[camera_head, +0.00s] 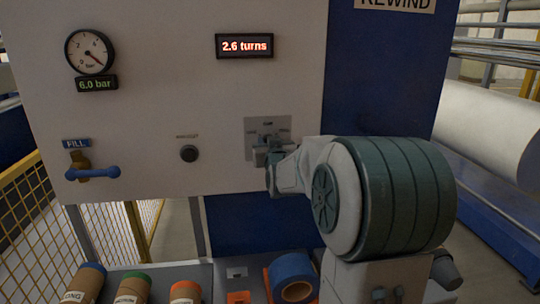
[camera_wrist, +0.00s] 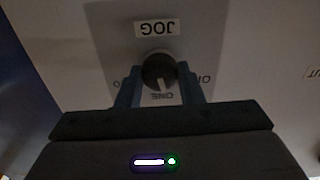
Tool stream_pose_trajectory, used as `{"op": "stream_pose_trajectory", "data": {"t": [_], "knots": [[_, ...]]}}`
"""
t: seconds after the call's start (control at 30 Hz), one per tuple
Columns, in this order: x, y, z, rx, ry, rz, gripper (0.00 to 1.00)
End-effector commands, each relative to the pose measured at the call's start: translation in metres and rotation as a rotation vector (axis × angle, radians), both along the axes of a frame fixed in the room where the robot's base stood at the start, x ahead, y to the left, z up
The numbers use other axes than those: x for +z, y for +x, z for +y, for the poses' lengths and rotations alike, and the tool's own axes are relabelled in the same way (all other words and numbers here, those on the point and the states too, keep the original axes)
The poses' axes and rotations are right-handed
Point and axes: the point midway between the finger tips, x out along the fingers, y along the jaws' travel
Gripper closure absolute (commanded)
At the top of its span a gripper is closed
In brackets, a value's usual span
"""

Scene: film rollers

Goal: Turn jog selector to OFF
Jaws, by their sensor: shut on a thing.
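The jog selector (camera_wrist: 158,68) is a round dark knob with a white pointer mark, on a grey plate (camera_head: 253,127) on the white panel. The wrist view shows the panel upside down. The pointer is directed down in that view, toward the label ONE (camera_wrist: 156,97). The OFF label (camera_wrist: 206,78) is at the right, partly hidden by a finger. My gripper (camera_wrist: 161,80) has its two blue-grey fingers on either side of the knob and is shut on it. In the head view my gripper (camera_head: 266,153) reaches the plate and covers most of the knob.
A black push button (camera_head: 189,153) sits left of the plate. Further left is the blue FILL valve handle (camera_head: 93,172). A gauge (camera_head: 90,52) and a 2.6 turns display (camera_head: 244,46) are above. A shelf with coloured rolls (camera_head: 293,278) is below.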

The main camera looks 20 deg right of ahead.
Motion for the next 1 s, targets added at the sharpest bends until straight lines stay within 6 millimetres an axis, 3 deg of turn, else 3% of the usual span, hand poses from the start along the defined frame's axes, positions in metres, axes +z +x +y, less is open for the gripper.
{"op": "stream_pose_trajectory", "data": {"t": [0.07,0.6,1.0], "knots": [[-0.0084,0.0003,0.0019,0.002,-0.066,0.013,0.89],[-0.0072,0.0004,0.0018,0.000,-0.526,0.149,0.89],[-0.0039,0.0007,0.0015,0.000,-0.736,0.212,0.89]]}}
